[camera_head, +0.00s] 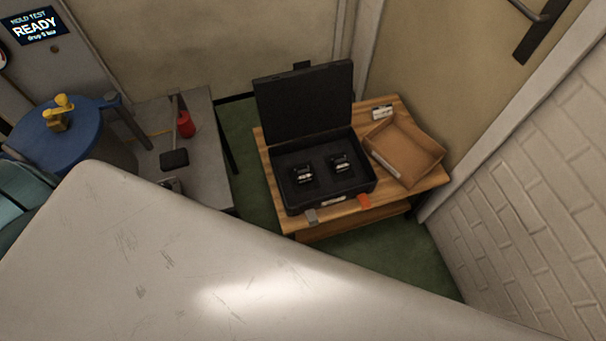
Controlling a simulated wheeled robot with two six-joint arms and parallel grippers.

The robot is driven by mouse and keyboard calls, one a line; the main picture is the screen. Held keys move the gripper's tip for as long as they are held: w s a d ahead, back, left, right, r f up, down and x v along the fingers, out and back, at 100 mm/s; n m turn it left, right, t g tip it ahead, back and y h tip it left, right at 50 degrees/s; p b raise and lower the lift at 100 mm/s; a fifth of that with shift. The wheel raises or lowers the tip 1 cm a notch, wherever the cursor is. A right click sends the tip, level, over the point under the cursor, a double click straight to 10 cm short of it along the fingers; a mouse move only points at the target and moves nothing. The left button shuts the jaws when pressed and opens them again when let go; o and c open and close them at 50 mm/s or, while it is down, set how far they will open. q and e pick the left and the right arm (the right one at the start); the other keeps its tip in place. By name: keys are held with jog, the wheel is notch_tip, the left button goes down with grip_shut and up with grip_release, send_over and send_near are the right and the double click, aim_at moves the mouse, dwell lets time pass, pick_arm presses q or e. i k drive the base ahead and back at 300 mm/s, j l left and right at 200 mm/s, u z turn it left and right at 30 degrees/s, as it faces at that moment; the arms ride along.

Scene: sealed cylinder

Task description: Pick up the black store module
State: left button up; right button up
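An open black case (325,198) stands on a wooden table, with its lid (304,103) raised at the back. Two small black modules with pale markings sit apart in the dark lining, a left one (302,175) and a right one (341,163). I cannot tell from their labels which one is the store module. Neither of my grippers shows in the head view, and nothing is seen touching the modules.
The wooden table (429,183) also bears an open brown tray (403,146). A grey bench (208,170) with a red object (185,124) and a blue drum (55,138) stand left. A large pale surface (190,270) fills the foreground. A brick wall (530,200) bounds the right.

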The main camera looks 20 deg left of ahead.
aim_at(303, 174)
jog(key=k+l+z, duration=0.2)
jog(key=k+z, duration=0.2)
jog(key=k, duration=0.15)
jog(key=k+l+z, duration=0.45)
jog(key=k+j, duration=0.05)
jog(key=j, duration=0.05)
